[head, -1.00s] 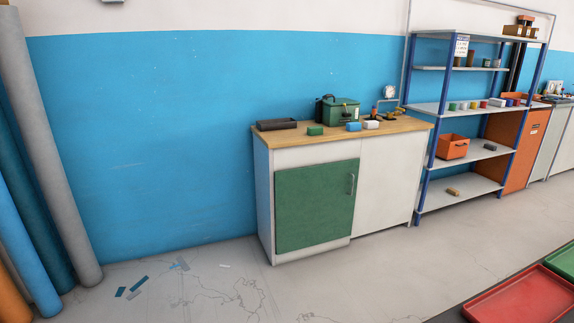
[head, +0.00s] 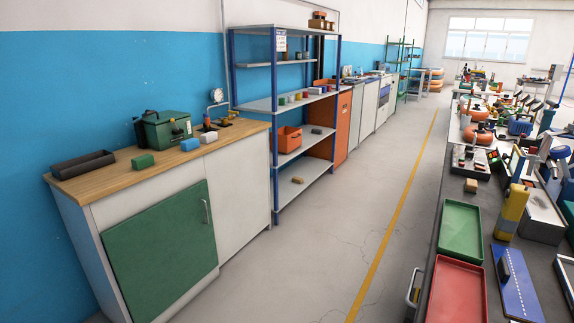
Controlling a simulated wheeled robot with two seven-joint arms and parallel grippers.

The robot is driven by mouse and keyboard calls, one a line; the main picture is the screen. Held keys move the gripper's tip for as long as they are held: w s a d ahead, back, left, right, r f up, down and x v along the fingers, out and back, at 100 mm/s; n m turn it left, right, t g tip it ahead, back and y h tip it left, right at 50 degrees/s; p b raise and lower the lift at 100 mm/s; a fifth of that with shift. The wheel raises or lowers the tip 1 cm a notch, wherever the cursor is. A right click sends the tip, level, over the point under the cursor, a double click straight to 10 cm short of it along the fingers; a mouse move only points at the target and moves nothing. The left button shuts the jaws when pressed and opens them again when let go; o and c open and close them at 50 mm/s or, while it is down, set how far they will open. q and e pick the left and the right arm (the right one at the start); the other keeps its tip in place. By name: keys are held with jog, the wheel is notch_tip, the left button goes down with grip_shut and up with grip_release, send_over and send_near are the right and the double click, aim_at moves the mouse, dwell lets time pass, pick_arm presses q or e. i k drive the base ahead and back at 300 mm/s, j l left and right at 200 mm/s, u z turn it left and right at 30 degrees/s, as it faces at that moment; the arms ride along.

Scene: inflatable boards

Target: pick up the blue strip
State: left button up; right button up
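A flat, long blue piece with small light marks (head: 521,292) lies on the dark bench at the lower right. A small dark object (head: 503,271) rests on its left part. I cannot tell whether this piece is the blue strip. No blue strip shows on the visible floor. Neither of my grippers is in view.
A red tray (head: 456,292) and a green tray (head: 461,230) lie on the bench's near edge, beside a yellow device (head: 511,213). Cabinet (head: 158,251) and shelf rack (head: 300,103) line the left wall. The aisle floor (head: 330,245) with its yellow line is clear.

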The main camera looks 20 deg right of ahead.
aim_at(519, 299)
jog(key=i+z, duration=0.15)
jog(key=z, duration=0.35)
jog(key=i+z, duration=0.15)
jog(key=z, duration=0.35)
jog(key=i+j+z, duration=0.1)
jog(key=z, duration=0.4)
jog(key=i+j+z, duration=0.1)
jog(key=z, duration=0.35)
jog(key=j+z, duration=0.3)
jog(key=z, duration=0.2)
jog(key=i+j+z, duration=0.1)
jog(key=j+z, duration=0.15)
jog(key=z, duration=0.25)
